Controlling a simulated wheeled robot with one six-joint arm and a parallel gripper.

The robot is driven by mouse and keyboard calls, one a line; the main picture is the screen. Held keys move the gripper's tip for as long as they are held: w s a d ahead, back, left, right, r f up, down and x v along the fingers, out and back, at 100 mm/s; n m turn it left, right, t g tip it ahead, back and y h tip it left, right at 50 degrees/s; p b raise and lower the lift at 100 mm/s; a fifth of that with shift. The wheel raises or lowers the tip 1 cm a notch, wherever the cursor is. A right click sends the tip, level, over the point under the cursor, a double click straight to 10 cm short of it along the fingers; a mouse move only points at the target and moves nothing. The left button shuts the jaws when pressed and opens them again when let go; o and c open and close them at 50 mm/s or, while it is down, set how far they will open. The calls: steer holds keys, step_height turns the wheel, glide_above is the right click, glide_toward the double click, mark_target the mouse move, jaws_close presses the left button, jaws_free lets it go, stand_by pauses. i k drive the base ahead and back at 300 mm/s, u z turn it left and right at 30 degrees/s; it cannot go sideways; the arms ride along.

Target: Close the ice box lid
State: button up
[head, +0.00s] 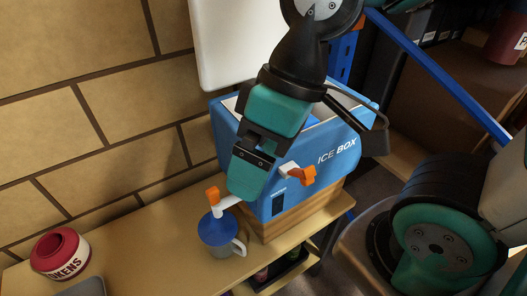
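The ice box (335,152) is blue with "ICE BOX" on its front and stands on a wooden block. Its lid (236,45) is a white panel standing up open at the back, its top cut off by the frame. Part of the box's pale rim and inside shows behind my arm. My arm and gripper hide much of the box's left and middle.
A red and white "TOKENS" pot (60,253) is at the far left. A brick wall (90,120) is behind. A blue rail (440,75) crosses at the right.

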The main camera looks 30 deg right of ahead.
mark_target(233, 40)
steer(key=z, duration=0.95)
steer(key=i, duration=0.35)
steer(key=u, duration=0.65)
